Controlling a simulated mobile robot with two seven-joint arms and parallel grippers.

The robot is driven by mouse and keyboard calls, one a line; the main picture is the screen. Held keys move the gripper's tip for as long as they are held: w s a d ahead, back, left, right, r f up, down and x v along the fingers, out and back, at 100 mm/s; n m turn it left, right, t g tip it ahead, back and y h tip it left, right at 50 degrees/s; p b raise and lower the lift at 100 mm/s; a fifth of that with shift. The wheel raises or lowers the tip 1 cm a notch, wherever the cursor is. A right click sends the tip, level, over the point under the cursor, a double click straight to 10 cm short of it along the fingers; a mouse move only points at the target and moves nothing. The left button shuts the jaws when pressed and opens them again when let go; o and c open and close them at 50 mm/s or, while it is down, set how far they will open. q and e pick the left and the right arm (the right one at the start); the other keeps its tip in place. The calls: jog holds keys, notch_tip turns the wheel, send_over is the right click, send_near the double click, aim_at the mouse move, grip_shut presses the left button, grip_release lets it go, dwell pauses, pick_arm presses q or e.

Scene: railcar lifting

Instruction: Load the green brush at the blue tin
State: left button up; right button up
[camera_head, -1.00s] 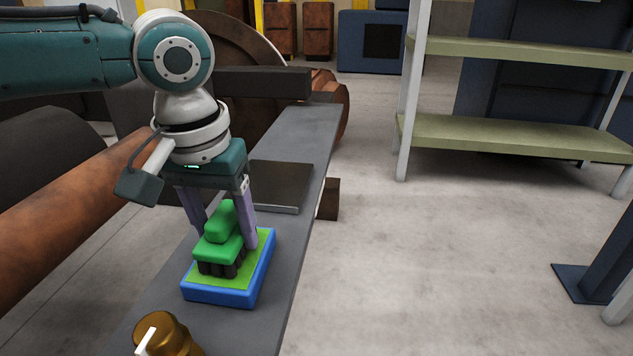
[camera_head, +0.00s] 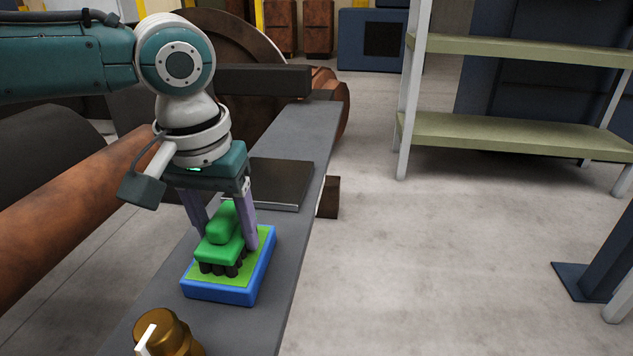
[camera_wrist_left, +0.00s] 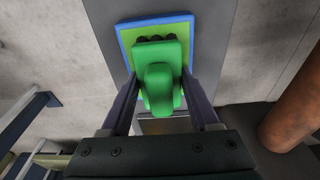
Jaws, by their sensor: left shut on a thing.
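The green brush (camera_head: 220,237) has a green block top, a raised green handle and dark bristles below. It is upright over the blue tin (camera_head: 222,292), a low blue block with a lime-green top face. The bristles are at or just above that face; I cannot tell if they touch. My left gripper (camera_head: 224,232) points down with its fingers on both sides of the brush, shut on it. The left wrist view shows the brush (camera_wrist_left: 159,80) between the fingers, with the tin (camera_wrist_left: 124,36) behind it. My right gripper is not in view.
The tin stands on a narrow grey bench (camera_head: 318,140). A dark flat plate (camera_head: 280,183) lies behind it, and a brass knob with a white pointer (camera_head: 170,335) is in front. A rusty axle (camera_head: 70,215) runs along the left. Shelving (camera_head: 520,135) stands right, beyond open floor.

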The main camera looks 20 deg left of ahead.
aim_at(225, 209)
pick_arm(q)
jog(key=shift+f+p, duration=0.15)
jog(key=shift+p, duration=0.3)
dwell(1.4)
jog(key=shift+a, duration=0.1)
notch_tip(225, 209, up, 7)
jog(key=p, duration=0.9)
dwell(0.6)
jog(key=d+r+p, duration=0.3)
jog(key=r+p, duration=0.3)
jog(key=r, duration=0.6)
jog(key=d+r+p, duration=0.3)
jog(key=r+p, duration=0.3)
jog(key=r, duration=0.5)
jog(key=s+r+m+p, duration=0.1)
jog(key=s+r+p, duration=0.3)
jog(key=r+p, duration=1.3)
jog(key=s+d+r+p, duration=0.1)
jog(key=s+r+p, duration=0.3)
jog(key=r+p, duration=1.3)
jog(key=s+r+m+p, duration=0.1)
jog(key=s+r+p, duration=0.3)
jog(key=r+p, duration=1.3)
notch_tip(225, 209, up, 10)
jog(key=shift+s+d+f+m, duration=0.2)
jog(key=shift+s+d+m, duration=0.1)
jog(key=shift+d, duration=0.1)
